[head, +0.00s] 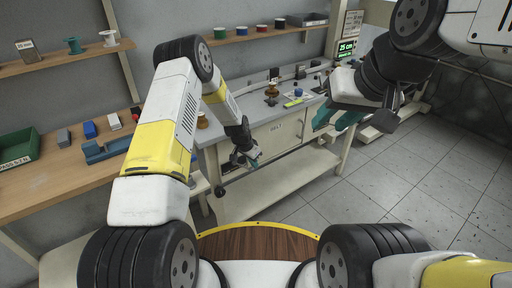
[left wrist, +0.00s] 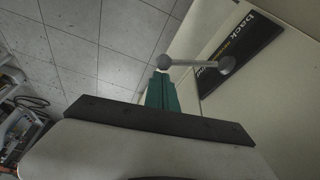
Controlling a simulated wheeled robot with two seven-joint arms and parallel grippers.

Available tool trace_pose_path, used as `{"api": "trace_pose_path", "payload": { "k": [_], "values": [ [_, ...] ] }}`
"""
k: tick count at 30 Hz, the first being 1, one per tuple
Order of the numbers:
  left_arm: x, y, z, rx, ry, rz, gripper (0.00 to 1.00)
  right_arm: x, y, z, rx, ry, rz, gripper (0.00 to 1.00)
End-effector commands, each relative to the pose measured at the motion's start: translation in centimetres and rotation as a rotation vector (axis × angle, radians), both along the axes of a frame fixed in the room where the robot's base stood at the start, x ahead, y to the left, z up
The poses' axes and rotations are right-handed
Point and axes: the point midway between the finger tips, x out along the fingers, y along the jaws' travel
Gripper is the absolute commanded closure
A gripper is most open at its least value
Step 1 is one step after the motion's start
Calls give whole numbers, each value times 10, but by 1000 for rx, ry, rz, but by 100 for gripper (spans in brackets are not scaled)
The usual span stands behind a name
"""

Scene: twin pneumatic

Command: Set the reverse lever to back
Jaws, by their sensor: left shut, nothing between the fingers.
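In the head view my left gripper (head: 250,161) is at the bench front. My right gripper (head: 337,119) is open and empty, raised at the right.
The bench (head: 273,140) has a panelled front and a low shelf. Small items stand on its top, with a lit green display (head: 346,47) behind. A wooden side bench (head: 65,185) with a green bin (head: 18,148) is at left. The tiled floor (head: 430,160) at right is clear.

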Motion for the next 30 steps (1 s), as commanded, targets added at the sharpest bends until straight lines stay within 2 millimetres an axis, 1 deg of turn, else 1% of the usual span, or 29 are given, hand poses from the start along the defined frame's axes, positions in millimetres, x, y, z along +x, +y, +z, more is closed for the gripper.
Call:
{"api": "trace_pose_path", "payload": {
  "k": [8,23,30],
  "values": [
    [0,0,0,0,0,-3,100,0,0,0,0,0,0,64],
    [-8,4,0,0,3,-84,100,0,0,0,0,0,0,64],
    [-16,8,0,-1,2,-182,100,0,0,0,0,0,0,64]
  ]
}}
